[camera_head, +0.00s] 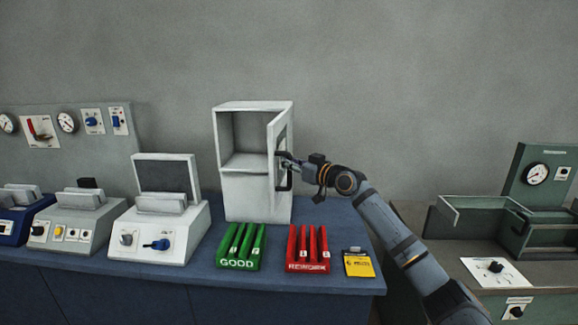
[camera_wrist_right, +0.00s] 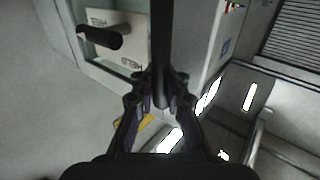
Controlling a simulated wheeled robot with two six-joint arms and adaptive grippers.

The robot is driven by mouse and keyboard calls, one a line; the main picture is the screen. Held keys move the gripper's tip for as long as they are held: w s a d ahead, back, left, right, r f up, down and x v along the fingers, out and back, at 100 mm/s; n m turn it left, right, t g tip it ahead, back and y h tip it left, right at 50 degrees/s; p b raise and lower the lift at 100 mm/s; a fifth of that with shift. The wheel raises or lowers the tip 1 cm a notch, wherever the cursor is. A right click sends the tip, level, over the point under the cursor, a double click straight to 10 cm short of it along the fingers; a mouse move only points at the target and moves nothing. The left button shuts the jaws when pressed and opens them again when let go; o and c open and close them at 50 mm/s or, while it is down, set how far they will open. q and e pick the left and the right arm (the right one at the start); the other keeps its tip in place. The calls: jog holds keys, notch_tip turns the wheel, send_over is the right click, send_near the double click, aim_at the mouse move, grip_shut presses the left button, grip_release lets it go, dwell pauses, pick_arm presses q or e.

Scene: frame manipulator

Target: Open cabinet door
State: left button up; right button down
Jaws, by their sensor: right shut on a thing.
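The white cabinet (camera_head: 255,195) stands on the blue bench against the wall. Its door (camera_head: 272,178) is hinged on the right and stands open, swung out toward me, so the empty-looking upper compartment and a shelf show. A dark bar handle (camera_head: 289,181) is on the door's outer face. My right gripper (camera_head: 291,164) is shut on this handle. In the right wrist view the handle (camera_wrist_right: 163,45) runs down between the fingers (camera_wrist_right: 158,100) of the right gripper. My left gripper is not in view.
A green GOOD rack (camera_head: 240,264), a red REWORK rack (camera_head: 307,267) and a yellow clipboard (camera_head: 358,264) lie in front of the cabinet. A green-walled station (camera_head: 480,225) is at the right.

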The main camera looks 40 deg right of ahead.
jog(key=shift+a+f, duration=0.1)
jog(key=shift+f, duration=0.1)
jog(key=c, duration=1.8)
grip_release()
jog(key=o, duration=0.4)
jog(key=shift+s+a+r, duration=0.15)
jog(key=shift+s+r, duration=0.1)
jog(key=shift+r, duration=0.05)
jog(key=shift+o, duration=0.2)
jog(key=shift+w, duration=0.1)
